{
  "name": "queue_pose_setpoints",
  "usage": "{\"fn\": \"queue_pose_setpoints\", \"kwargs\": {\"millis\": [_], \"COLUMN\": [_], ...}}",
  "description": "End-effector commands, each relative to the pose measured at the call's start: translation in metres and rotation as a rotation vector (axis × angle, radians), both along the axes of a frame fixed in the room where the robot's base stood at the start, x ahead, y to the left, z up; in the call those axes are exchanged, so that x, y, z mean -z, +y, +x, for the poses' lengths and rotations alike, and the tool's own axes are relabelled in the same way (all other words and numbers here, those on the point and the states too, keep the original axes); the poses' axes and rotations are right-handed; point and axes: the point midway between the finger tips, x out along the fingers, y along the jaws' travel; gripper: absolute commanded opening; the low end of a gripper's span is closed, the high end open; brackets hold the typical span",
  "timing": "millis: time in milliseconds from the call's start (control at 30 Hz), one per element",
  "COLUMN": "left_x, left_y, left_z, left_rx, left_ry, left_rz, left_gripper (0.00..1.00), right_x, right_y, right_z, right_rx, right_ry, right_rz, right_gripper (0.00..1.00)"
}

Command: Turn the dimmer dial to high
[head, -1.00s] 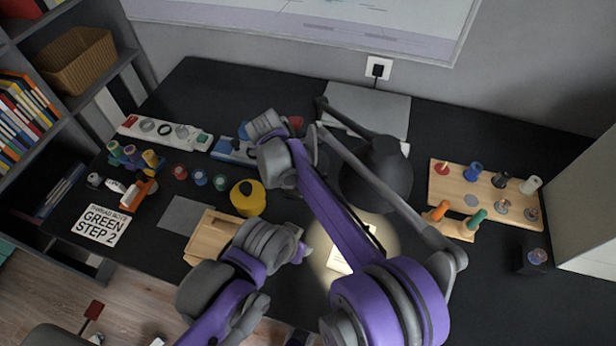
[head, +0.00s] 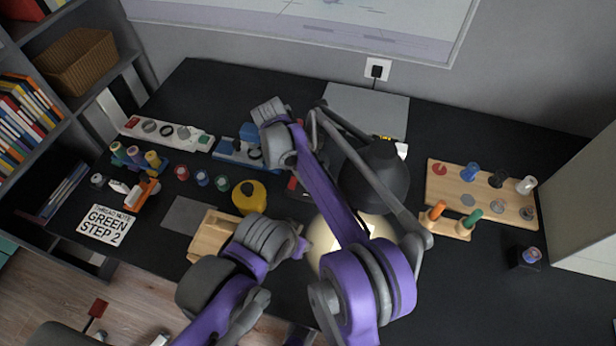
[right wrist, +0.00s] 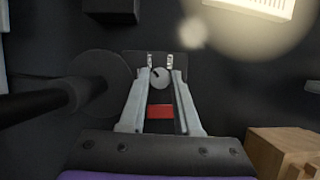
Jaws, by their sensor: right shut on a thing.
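The dimmer dial (right wrist: 160,78) is a small pale round knob with a dark mark near its upper left, on a dark plate in the right wrist view. My right gripper (right wrist: 160,66) is shut on it, one finger on each side. A red block (right wrist: 160,112) lies between the fingers, nearer the palm. In the head view my right arm hides the dial and the fingertips. A black desk lamp (head: 375,180) stands beside that arm and casts a pale pool of light on the desk. My left arm hangs over the front of the desk; its fingertips are hidden.
A wooden peg board (head: 455,190) is at the right. A yellow round container (head: 249,197), a wooden tray (head: 207,238) and a note card (head: 106,225) are at the left. A white strip of switches (head: 165,132) lies behind them.

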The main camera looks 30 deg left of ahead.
Motion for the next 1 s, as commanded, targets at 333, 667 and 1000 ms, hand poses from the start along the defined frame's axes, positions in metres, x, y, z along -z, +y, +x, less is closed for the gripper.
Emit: {"fn": "queue_pose_setpoints", "kwargs": {"millis": [333, 667, 1000], "left_x": [0.000, 0.000, -0.002], "left_y": [0.000, 0.000, 0.000], "left_z": [0.000, 0.000, 0.000], "left_rx": [0.000, 0.000, 0.000], "left_ry": [0.000, 0.000, -0.001], "left_rz": [0.000, 0.000, 0.000], "left_gripper": [0.50, 0.50, 0.50], "right_x": [0.000, 0.000, -0.019], "right_y": [0.000, 0.000, 0.008], "right_z": [0.000, 0.000, -0.001], "right_rx": [0.002, 0.001, 0.000], "right_ry": [-0.001, 0.000, 0.000], "right_rz": [0.001, 0.001, 0.000], "right_gripper": [0.00, 0.62, 0.62]}}
